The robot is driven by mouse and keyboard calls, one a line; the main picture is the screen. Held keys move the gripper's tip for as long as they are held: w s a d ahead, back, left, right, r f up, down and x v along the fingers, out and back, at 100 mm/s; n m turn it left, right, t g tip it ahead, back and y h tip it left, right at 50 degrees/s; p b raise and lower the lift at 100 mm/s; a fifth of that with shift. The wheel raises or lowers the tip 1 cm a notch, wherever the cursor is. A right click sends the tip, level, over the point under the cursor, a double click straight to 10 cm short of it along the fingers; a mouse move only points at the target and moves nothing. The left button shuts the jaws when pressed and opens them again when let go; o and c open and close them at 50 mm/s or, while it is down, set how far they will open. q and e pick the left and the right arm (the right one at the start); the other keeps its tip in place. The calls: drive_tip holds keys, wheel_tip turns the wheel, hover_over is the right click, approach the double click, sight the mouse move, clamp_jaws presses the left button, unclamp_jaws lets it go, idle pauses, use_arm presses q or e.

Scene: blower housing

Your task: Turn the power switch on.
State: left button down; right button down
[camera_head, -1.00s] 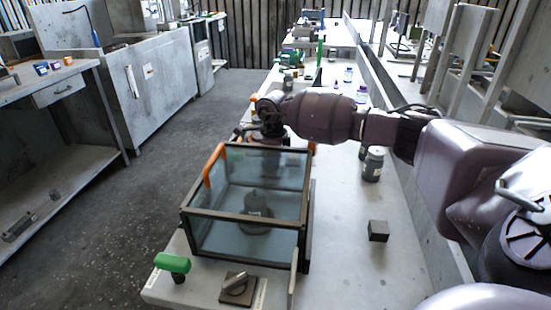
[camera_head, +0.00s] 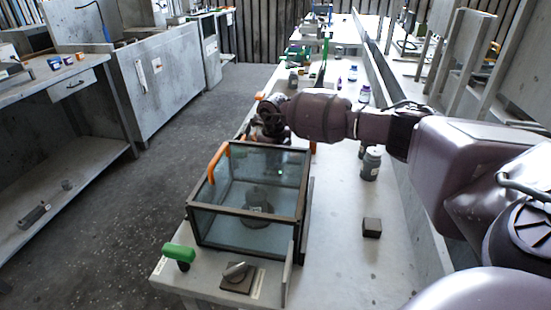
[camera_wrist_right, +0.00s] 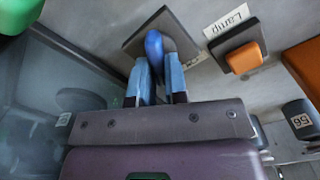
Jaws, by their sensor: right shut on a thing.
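In the right wrist view, a blue switch knob (camera_wrist_right: 154,46) stands on a dark square plate (camera_wrist_right: 180,29). My right gripper (camera_wrist_right: 158,78) has its two blue-grey fingers shut on the knob. The label beside this plate is mostly covered by a finger, so I cannot read it. My left gripper is not in view.
The glass box (camera_head: 245,232) with an orange handle (camera_head: 217,162) stands close before my right gripper. A grey rotary switch (camera_head: 237,271), a green-topped knob (camera_head: 179,253), a dark block (camera_head: 372,227) and a grey jar (camera_head: 371,163) are nearby. Bench right of the box is mostly clear.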

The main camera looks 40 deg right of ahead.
idle(0.3)
drive_tip(key=c, duration=1.1)
unclamp_jaws()
drive_tip(key=shift+c, duration=0.2)
drive_tip(key=shift+r, duration=0.2)
wheel_tip(320, 180, up, 10)
drive_tip(key=p, duration=0.1)
drive_tip(key=shift+r+p, duration=0.25)
drive_tip(key=shift+p, duration=0.05)
